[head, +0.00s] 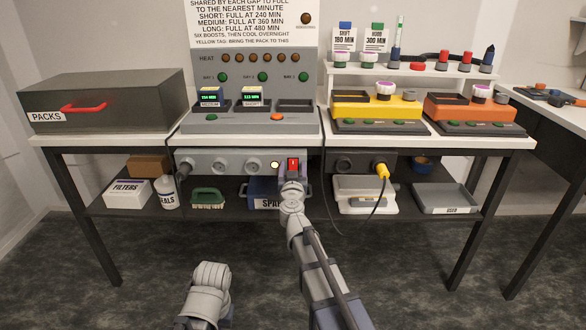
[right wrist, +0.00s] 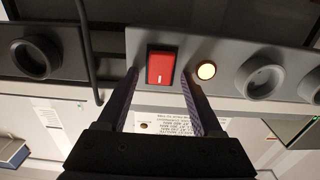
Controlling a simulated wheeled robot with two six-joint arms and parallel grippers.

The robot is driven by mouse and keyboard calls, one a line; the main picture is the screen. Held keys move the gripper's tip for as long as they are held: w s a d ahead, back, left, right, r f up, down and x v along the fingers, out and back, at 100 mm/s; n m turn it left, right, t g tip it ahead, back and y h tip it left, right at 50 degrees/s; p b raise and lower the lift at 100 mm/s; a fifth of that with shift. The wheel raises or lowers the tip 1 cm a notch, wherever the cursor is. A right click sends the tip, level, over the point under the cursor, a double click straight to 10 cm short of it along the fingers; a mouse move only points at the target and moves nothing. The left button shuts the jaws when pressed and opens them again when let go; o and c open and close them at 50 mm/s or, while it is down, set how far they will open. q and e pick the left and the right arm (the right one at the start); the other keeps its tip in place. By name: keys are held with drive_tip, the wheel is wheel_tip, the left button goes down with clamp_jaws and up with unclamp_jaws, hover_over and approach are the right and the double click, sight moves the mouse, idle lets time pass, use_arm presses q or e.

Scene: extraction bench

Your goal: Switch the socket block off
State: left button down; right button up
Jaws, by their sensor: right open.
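The grey socket block (head: 230,155) runs along under the front of the bench top. Its red rocker switch (head: 293,163) is at its right end, beside a lit round lamp (head: 275,164). The right wrist view, turned upside down, shows the red switch (right wrist: 161,68) with a white mark on its face, and the glowing lamp (right wrist: 206,71). My right gripper (head: 292,177) is open and empty in front of the switch, its fingertips on either side of it. I cannot tell whether they touch the block. My left gripper is not in view.
A black plug (head: 184,168) sits in the block's left socket. A second dark socket block (head: 346,162) to the right holds a yellow plug (head: 382,170) with a hanging cable. The lower shelf (head: 230,226) holds a brush, bottle, boxes and trays.

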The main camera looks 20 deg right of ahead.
clamp_jaws()
idle(0.4)
